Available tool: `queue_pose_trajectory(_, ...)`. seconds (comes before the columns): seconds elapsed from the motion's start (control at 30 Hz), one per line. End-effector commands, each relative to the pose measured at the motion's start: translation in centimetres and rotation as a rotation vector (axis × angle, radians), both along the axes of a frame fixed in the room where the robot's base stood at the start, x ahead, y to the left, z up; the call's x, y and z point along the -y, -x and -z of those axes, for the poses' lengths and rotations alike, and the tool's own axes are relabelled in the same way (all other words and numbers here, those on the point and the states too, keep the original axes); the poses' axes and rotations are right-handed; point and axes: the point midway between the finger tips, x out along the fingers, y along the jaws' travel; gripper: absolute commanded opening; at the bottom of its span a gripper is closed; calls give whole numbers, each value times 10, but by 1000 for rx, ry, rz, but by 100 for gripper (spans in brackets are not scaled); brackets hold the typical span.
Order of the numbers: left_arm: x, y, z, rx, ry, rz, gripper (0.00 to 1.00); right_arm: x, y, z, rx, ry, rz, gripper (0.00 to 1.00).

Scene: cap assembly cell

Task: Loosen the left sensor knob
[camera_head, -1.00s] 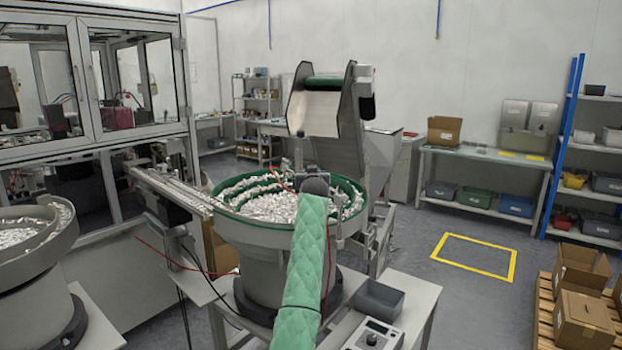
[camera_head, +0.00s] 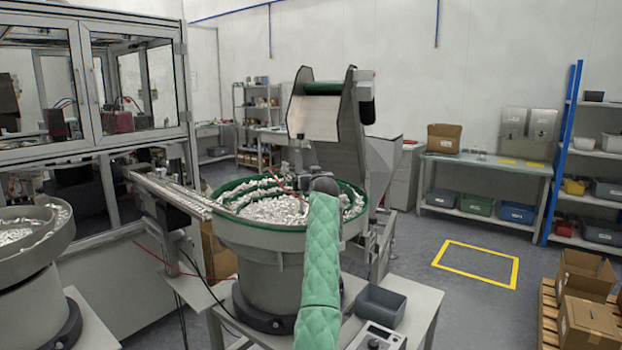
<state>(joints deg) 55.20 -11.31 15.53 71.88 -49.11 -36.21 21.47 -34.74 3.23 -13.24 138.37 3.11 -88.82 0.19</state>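A dark sensor bracket (camera_head: 307,173) with a thin red cable sits over the far inner side of the green-rimmed feeder bowl (camera_head: 262,236). No knob on it can be made out at this size. My other gripper is out of view.
A hopper chute (camera_head: 318,117) stands behind the bowl. A linear rail (camera_head: 170,190) leaves the bowl to the left. A grey bin (camera_head: 380,305) and a control box (camera_head: 376,338) lie on the bowl's table. A second bowl (camera_head: 30,235) stands at left.

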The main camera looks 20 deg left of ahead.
Motion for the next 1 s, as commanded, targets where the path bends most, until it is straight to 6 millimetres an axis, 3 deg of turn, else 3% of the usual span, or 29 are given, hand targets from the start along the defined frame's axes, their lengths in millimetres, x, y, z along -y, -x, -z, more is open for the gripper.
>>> queue_pose_trajectory(0.37, 0, 0, 0, 0, 1, -1, 11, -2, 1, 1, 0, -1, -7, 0)
queue_pose_trajectory(0.4, 0, 0, 0, 0, 1, -1, 37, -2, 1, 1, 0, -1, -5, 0)
queue_pose_trajectory(0.5, 0, 0, 0, 0, 1, -1, 54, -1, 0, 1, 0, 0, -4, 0)
queue_pose_trajectory(1.0, -2, 0, -3, 0, 0, 33, 54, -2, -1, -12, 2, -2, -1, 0)
